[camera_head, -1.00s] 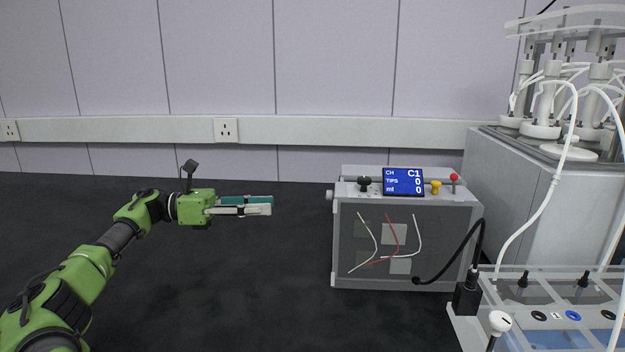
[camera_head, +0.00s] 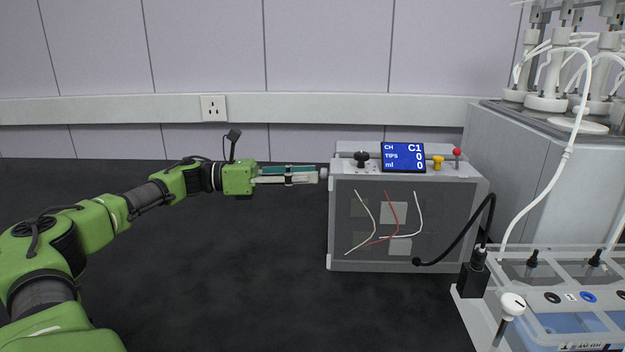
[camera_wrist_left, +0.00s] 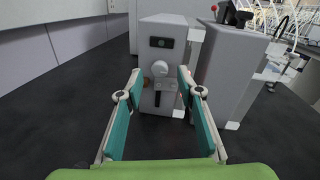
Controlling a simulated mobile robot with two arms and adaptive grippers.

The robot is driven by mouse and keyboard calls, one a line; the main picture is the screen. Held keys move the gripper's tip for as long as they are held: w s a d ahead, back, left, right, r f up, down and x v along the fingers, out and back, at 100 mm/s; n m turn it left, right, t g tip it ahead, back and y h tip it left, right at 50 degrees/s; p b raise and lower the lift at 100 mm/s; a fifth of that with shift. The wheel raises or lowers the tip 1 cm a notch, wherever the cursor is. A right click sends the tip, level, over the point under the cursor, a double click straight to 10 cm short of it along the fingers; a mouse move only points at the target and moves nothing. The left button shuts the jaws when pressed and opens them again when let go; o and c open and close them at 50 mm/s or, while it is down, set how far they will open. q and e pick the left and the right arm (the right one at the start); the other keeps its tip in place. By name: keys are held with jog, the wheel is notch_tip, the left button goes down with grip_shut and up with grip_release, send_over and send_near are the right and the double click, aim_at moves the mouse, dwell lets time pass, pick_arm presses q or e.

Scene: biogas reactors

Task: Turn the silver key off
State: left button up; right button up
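The silver key (camera_wrist_left: 160,68) is a round pale knob on the narrow side face of the grey control box (camera_wrist_left: 150,26) in the left wrist view. In the head view the same face is the left side of the box (camera_head: 345,240), and the key there is mostly behind my fingertips. My left gripper (camera_head: 319,175) points right at that side, close to the key. In the left wrist view my left gripper (camera_wrist_left: 159,75) is open, with one finger on each side of the key and gaps between. Contact with the key is not visible. My right gripper is not in view.
The box carries a blue display (camera_head: 403,157), a black knob (camera_head: 361,158), a yellow knob (camera_head: 438,162) and a red-topped lever (camera_head: 457,153). A grey cabinet (camera_head: 510,165) with reactor tubing stands right of it. The dark surface (camera_head: 230,270) left of the box is clear.

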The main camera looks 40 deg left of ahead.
pick_arm(q)
jog(key=shift+x, duration=1)
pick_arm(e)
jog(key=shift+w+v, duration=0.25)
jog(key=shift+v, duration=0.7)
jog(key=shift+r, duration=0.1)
pick_arm(q)
grip_shut()
